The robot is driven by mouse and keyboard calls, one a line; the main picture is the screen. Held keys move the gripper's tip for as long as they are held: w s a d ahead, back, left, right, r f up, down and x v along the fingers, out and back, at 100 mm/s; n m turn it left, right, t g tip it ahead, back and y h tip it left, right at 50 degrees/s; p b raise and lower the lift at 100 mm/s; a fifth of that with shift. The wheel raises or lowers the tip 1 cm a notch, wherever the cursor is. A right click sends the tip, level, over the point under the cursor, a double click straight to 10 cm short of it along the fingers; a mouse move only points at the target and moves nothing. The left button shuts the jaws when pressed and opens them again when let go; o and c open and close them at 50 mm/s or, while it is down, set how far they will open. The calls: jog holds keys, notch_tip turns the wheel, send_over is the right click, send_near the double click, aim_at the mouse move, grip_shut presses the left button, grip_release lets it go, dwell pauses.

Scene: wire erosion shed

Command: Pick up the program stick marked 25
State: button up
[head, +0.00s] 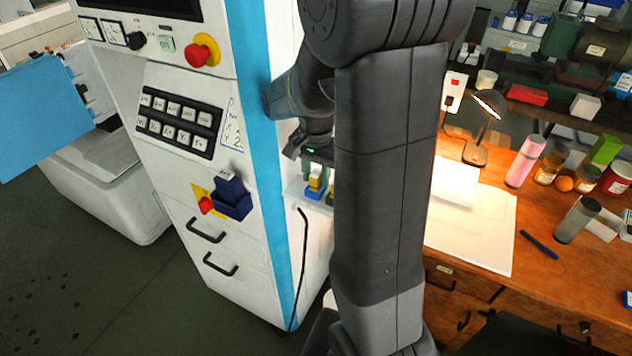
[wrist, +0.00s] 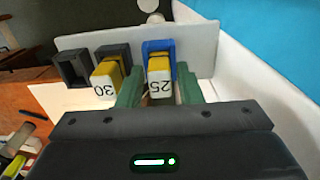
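The program stick marked 25 (wrist: 160,86) is yellow with a white label and sits in a blue holder (wrist: 158,46) in the wrist view. My gripper (wrist: 160,88) is open, with one green finger on each side of this stick and small gaps between. A second yellow stick, marked 30 (wrist: 105,84), sits in a dark holder to its left. In the head view my gripper (head: 315,170) is at the side of the white machine, partly hidden by my arm. A yellow stick (head: 315,183) and a blue holder (head: 313,193) show just below it.
An empty dark holder (wrist: 72,70) stands left of the stick marked 30. A white panel (wrist: 205,45) is behind the holders, and a white wall (wrist: 260,85) is close on the right. The white machine (head: 262,290) and a wooden bench (head: 480,290) flank my arm.

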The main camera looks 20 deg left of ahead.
grip_shut()
jog(key=shift+r, duration=0.1)
